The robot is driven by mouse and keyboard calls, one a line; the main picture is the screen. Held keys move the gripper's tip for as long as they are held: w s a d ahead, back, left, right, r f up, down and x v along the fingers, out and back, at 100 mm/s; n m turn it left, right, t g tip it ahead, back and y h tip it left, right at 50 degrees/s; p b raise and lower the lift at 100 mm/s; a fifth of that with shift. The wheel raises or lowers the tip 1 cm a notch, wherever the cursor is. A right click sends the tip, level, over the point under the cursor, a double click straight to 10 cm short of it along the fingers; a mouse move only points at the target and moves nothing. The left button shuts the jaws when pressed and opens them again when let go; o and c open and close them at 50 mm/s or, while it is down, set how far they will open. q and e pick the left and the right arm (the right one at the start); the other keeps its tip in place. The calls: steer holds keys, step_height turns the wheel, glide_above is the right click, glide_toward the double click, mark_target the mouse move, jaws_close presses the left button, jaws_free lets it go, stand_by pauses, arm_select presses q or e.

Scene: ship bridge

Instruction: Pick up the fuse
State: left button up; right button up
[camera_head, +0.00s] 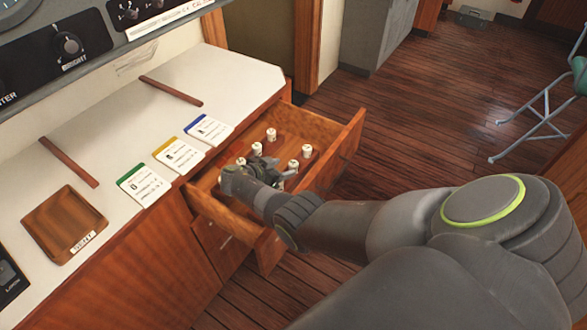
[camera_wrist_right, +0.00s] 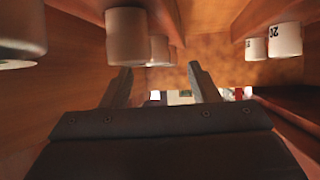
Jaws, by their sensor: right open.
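Several small white cylindrical fuses stand in an open wooden drawer (camera_head: 345,145). Clear ones are a far fuse (camera_head: 271,134), one nearer the counter (camera_head: 257,149) and two toward the right (camera_head: 306,151) (camera_head: 293,165). My right gripper (camera_head: 252,168) is inside the drawer among them, open, and partly hides some. In the right wrist view its two fingers (camera_wrist_right: 162,80) stand apart with no fuse visibly held between them. A shaded fuse (camera_wrist_right: 127,37) is close beyond the fingers, and a pair with a printed number (camera_wrist_right: 285,40) is at the right. My left gripper is not in view.
The drawer walls surround the gripper closely. The white counter (camera_head: 225,75) beside it carries green, yellow and blue-edged cards (camera_head: 180,155), two wooden strips (camera_head: 171,91) and a labelled wooden tray (camera_head: 40,225). Wooden floor (camera_head: 430,105) lies open beyond; a folding chair frame (camera_head: 535,115) stands right.

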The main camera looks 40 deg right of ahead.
mark_target(292, 164)
steer(key=shift+r+b+x, duration=0.15)
steer(key=shift+x, duration=0.9)
steer(key=shift+r+b+x, duration=0.15)
steer(key=shift+x, duration=0.9)
steer(key=shift+d, duration=0.2)
steer(key=shift+c, duration=0.3)
steer(key=c, duration=1)
